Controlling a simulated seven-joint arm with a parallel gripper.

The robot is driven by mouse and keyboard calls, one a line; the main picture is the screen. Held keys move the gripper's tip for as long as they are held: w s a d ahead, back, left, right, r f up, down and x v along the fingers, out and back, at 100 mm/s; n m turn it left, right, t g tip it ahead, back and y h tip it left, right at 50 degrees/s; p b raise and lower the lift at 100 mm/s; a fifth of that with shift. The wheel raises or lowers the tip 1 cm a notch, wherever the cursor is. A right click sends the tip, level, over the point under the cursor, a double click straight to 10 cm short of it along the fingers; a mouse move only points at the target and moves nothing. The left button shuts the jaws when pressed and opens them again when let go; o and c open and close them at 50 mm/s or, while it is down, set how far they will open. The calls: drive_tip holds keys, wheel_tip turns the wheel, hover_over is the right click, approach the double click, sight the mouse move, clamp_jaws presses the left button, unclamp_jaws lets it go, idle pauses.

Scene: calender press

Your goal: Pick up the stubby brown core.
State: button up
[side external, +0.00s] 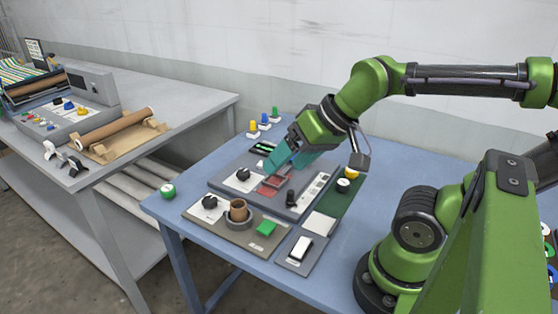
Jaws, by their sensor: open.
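A short brown core (238,208) stands upright in a round grey holder (240,222) on the front panel of the blue table. My gripper (284,162) has teal fingers and points down and to the left, above the rear grey panel. It is open, and no held object shows between the fingers. It is up and to the right of the core, clearly apart from it. The fingers partly cover the panel area around a red piece (273,183).
Black knobs (243,174) and a black lever (291,197) stick up from the panels near the core. A long brown roll (115,130) lies on the other table. A green-and-white cylinder (168,190) stands at the left edge.

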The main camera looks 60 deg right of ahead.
drive_tip(key=w+d+f+n+g+h, duration=0.1)
drive_tip(key=w+f+n+g, duration=0.2)
drive_tip(key=w, duration=0.6)
drive_tip(key=w+d+f+g+h, duration=0.1)
drive_tip(key=w+f+g, duration=0.1)
drive_tip(key=w+g, duration=0.5)
drive_tip(key=n+t, duration=0.1)
hover_over(238, 207)
drive_tip(key=w, duration=0.1)
wheel_tip(238, 207, down, 10)
drive_tip(key=shift+d+f, duration=0.15)
drive_tip(key=f, duration=0.2)
drive_tip(key=s+f, duration=0.1)
drive_tip(key=f, duration=0.2)
